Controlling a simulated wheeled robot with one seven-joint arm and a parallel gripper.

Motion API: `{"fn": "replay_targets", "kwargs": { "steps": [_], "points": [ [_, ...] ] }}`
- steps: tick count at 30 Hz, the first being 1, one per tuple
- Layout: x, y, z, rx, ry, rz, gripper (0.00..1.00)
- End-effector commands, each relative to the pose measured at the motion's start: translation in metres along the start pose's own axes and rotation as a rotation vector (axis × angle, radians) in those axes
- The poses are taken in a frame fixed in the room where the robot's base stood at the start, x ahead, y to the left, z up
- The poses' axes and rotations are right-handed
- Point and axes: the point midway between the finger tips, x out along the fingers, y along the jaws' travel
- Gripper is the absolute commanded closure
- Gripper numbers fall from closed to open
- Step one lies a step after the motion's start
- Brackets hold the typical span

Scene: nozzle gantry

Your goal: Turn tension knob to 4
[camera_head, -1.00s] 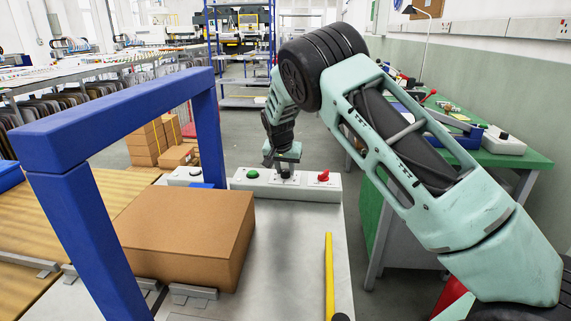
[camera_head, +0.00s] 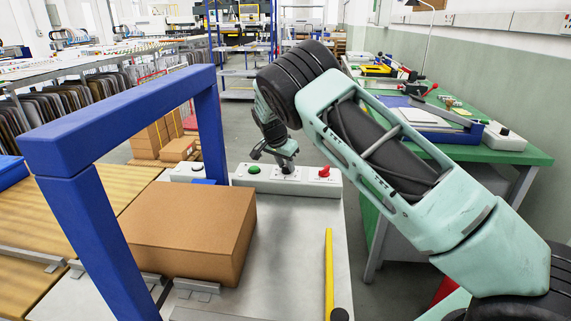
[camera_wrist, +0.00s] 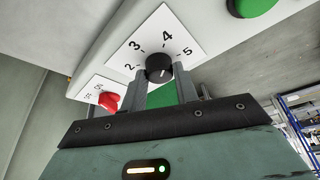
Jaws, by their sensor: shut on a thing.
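The black tension knob (camera_wrist: 158,67) sits on a white plate (camera_wrist: 145,45) marked 2, 3, 4 and 5 in the wrist view. A small pale mark shows on its face, but I cannot tell which number it points to. My gripper (camera_wrist: 159,71) has one finger on each side of the knob and is shut on it. In the head view my gripper (camera_head: 286,163) reaches down to the middle of the white control box (camera_head: 305,187), rolled over at an angle; it largely hides the knob there.
A green button (camera_head: 254,169) and a red switch (camera_head: 324,171) flank the knob on the box. A blue frame (camera_head: 110,110) and a cardboard box (camera_head: 190,230) stand at left. A yellow bar (camera_head: 329,270) lies in front. A green workbench (camera_head: 520,155) stands at right.

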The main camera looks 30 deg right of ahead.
Motion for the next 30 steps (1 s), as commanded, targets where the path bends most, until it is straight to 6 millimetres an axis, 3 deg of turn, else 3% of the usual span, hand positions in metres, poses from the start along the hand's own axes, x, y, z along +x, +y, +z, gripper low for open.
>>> {"fn": "replay_targets", "kwargs": {
  "steps": [6, 7, 9, 20, 23, 30],
  "points": [
    [0.000, 0.000, 0.000, -0.001, 0.000, -0.001, 0.93],
    [0.000, 0.000, 0.000, -0.001, 0.000, -0.001, 0.62],
    [0.000, 0.000, 0.000, -0.001, 0.000, -0.001, 0.48],
    [-0.005, -0.001, 0.000, -0.001, 0.000, -0.002, 0.48],
    [-0.017, -0.001, 0.000, -0.001, 0.001, -0.004, 0.48],
    [-0.070, -0.001, 0.001, -0.001, 0.000, -0.005, 0.48]
  ]
}}
